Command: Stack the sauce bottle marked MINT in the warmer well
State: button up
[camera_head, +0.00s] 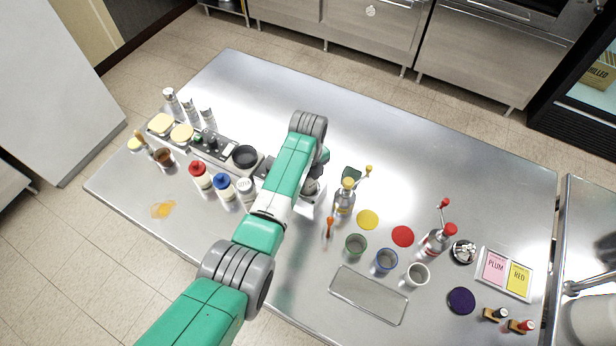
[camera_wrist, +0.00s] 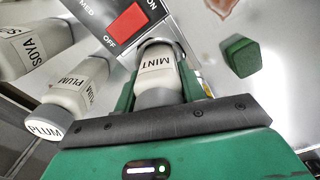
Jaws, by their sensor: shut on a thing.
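The sauce bottle marked MINT (camera_wrist: 155,76) is between the green fingers of my gripper (camera_wrist: 157,82) in the wrist view, and the gripper is shut on it. The bottle's far end meets a round metal rim (camera_wrist: 160,43) beside the warmer's control panel (camera_wrist: 118,22). I cannot tell how deep the bottle sits there. In the head view my arm mostly hides the gripper, the MINT bottle and that part of the warmer.
A green block (camera_wrist: 241,56) is on the right. In the head view, a red-capped bottle (camera_head: 200,175) and a blue-capped bottle (camera_head: 224,187) stand left of my arm.

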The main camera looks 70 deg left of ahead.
jog(key=shift+f, duration=0.35)
jog(key=o, duration=1.1)
jog(key=shift+o, duration=0.2)
notch_tip(320, 180, up, 13)
jog(key=shift+f+p, duration=0.15)
jog(key=shift+p, duration=0.15)
